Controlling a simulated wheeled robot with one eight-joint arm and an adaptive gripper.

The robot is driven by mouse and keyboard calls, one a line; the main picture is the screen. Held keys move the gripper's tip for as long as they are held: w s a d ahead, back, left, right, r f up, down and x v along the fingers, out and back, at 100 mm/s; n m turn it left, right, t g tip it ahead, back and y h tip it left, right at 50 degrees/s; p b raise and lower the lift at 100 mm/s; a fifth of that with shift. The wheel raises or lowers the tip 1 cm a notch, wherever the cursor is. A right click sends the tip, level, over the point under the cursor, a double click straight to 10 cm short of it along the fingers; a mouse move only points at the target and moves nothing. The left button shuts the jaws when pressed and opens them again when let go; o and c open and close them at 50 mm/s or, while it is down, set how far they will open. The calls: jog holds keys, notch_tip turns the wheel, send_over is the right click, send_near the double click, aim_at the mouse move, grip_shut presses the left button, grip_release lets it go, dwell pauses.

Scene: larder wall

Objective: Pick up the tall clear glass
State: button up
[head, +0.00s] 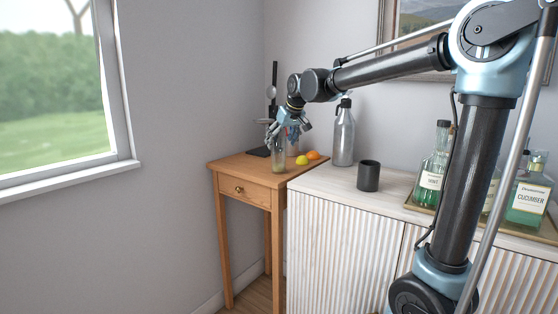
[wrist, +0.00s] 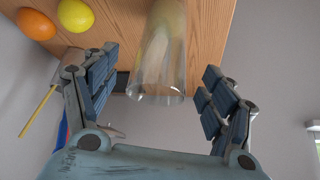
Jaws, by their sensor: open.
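The tall clear glass (head: 278,156) stands near the front edge of the small wooden table (head: 238,169) in the head view. In the wrist view the clear glass (wrist: 165,60) shows between the two fingers, its rim toward my palm, with a gap on each side. My gripper (head: 274,135) is at the glass's upper part in the head view. In the wrist view my gripper (wrist: 155,100) is open and its fingers sit either side of the glass, with nothing held. The glass's far end is cut off by the top of the wrist view.
A lemon (head: 302,160) and an orange (head: 313,155) lie right of the glass. A metal bottle (head: 343,135) and dark cup (head: 368,176) stand on the white cabinet (head: 330,190). Green bottles stand on a tray at right. A dark stand (head: 273,95) is behind my gripper.

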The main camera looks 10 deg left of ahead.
jog(key=shift+x, duration=2)
jog(key=shift+w+r, duration=0.1)
jog(key=c, duration=1.4)
jog(key=shift+c, duration=0.2)
jog(key=shift+r, duration=0.1)
